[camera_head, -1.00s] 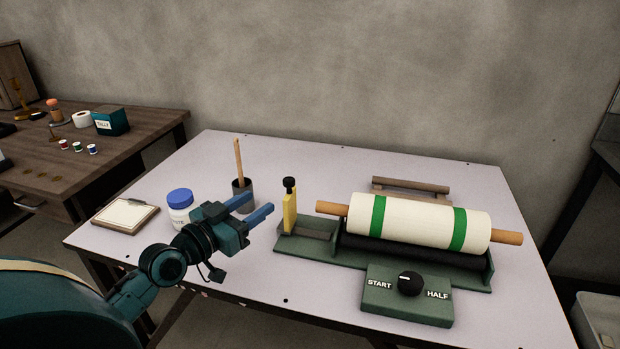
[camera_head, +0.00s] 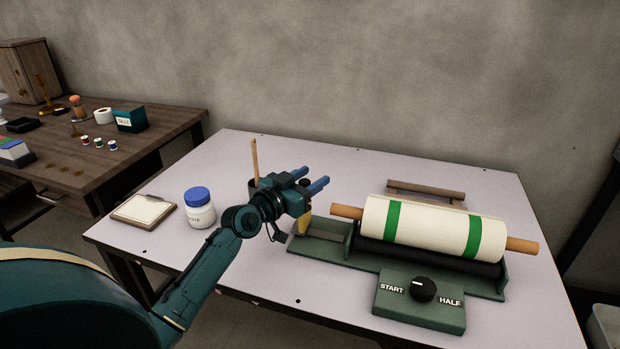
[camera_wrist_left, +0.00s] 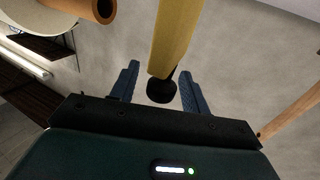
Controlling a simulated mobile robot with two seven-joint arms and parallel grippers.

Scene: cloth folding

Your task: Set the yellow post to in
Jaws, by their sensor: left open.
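The yellow post (camera_head: 304,222) stands at the left end of the green roller stand (camera_head: 322,241), mostly hidden behind my left gripper in the head view. Its black knob (camera_head: 305,183) shows just past the gripper body. My left gripper (camera_head: 321,184) is open, its blue fingers reaching over the post. In the left wrist view, the yellow post (camera_wrist_left: 175,38) and its black knob (camera_wrist_left: 161,90) appear between the two open fingers (camera_wrist_left: 157,88). I cannot tell whether a finger touches the post. My right gripper is not in view.
A cloth roll with green bands (camera_head: 435,229) lies on the stand beside a dial box (camera_head: 420,303) marked START and HALF. A blue-capped jar (camera_head: 200,209), a clipboard (camera_head: 144,209) and a wooden stick (camera_head: 255,160) are left of the post.

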